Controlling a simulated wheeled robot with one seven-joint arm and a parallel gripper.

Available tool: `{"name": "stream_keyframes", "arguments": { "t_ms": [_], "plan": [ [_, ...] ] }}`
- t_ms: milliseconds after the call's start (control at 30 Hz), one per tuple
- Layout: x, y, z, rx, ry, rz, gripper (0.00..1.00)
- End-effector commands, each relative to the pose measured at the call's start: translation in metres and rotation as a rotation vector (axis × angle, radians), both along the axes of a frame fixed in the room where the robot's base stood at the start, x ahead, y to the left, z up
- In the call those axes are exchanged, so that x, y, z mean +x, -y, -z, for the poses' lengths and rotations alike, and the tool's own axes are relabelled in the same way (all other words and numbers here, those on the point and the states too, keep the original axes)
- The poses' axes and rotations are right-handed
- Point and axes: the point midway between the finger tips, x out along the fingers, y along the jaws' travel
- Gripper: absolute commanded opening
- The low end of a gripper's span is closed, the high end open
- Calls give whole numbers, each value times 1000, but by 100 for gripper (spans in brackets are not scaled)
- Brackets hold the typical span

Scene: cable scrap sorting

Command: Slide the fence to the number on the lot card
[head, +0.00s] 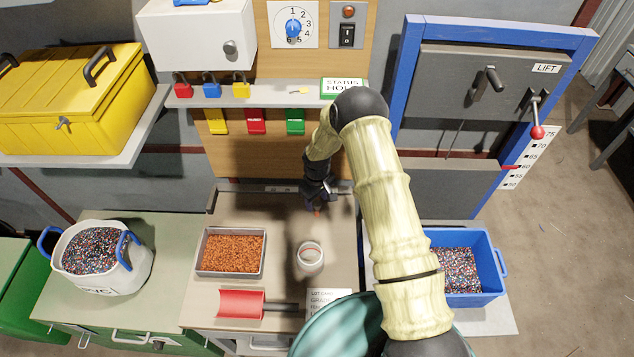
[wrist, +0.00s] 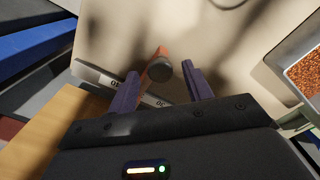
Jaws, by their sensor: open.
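My gripper (head: 318,198) hangs low over the back edge of the beige worktop and is open. In the wrist view its two purple fingers (wrist: 161,90) stand on either side of an orange piece with a round dark knob (wrist: 160,69), which looks like the fence. The fence lies at a pale numbered scale strip (wrist: 95,74); its reading is not legible. In the head view only a bit of orange (head: 317,211) shows below the gripper. The white lot card (head: 325,299) lies at the worktop's front, partly covered, and its number cannot be read.
On the worktop are a tray of copper granules (head: 204,270), a glass jar (head: 310,269) and a red scoop (head: 241,304). A blue bin (head: 488,268) stands to the right. A shelf with padlocks (head: 257,100) overhangs the back. The worktop between tray and jar is clear.

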Motion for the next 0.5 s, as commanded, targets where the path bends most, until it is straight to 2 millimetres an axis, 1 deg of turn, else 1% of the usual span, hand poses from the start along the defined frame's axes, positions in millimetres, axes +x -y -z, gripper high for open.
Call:
{"name": "stream_keyframes", "arguments": {
  "t_ms": [167, 500],
  "plan": [
    [1, 0, -21, 1, 3, 1, 50],
    [1, 0, -81, 2, 5, -1, 50]
  ]
}}
